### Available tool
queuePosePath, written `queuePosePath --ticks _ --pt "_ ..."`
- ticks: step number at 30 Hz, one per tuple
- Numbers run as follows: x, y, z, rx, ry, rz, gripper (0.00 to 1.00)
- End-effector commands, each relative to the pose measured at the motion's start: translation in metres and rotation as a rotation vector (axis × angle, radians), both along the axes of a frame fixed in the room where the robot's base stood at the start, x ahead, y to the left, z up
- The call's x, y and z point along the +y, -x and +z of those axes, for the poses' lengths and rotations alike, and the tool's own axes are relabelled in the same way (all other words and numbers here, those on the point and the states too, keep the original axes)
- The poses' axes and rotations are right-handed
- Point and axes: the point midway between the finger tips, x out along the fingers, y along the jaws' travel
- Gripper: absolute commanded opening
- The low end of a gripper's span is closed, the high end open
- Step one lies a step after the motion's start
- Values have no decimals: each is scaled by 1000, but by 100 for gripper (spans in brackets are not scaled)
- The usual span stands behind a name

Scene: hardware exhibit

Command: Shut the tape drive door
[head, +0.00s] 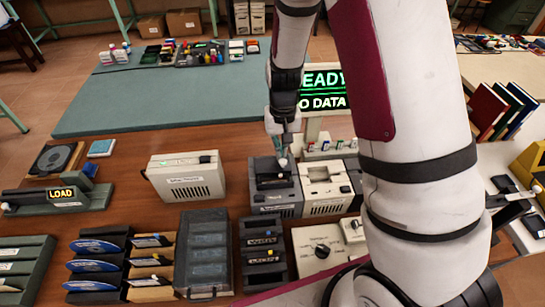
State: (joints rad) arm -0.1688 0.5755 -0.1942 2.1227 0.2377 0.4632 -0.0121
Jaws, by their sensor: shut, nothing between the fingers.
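My gripper (281,160) points down, its fingers shut and empty, at the back part of a dark grey boxy unit (288,198) with a label on its front. This unit looks like the tape drive, but its label is too small to read. A black recessed or raised part (272,176) shows on its top, probably the door. I cannot tell how far open it is, or whether my fingertips touch it. A similar beige unit (325,187) stands right beside it.
A cream box (186,177) stands to the left. In front are a dark rack (262,250), a grey case (206,252) and a panel with a dial (318,250). A lit READY sign (323,90) stands behind. Bare wood lies around the cream box.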

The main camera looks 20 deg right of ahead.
Motion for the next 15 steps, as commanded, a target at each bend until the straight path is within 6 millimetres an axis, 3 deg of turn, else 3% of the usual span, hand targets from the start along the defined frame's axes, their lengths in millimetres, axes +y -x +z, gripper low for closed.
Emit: queuePosePath --ticks 15 --pt "2 10 0 1 0 0 0"
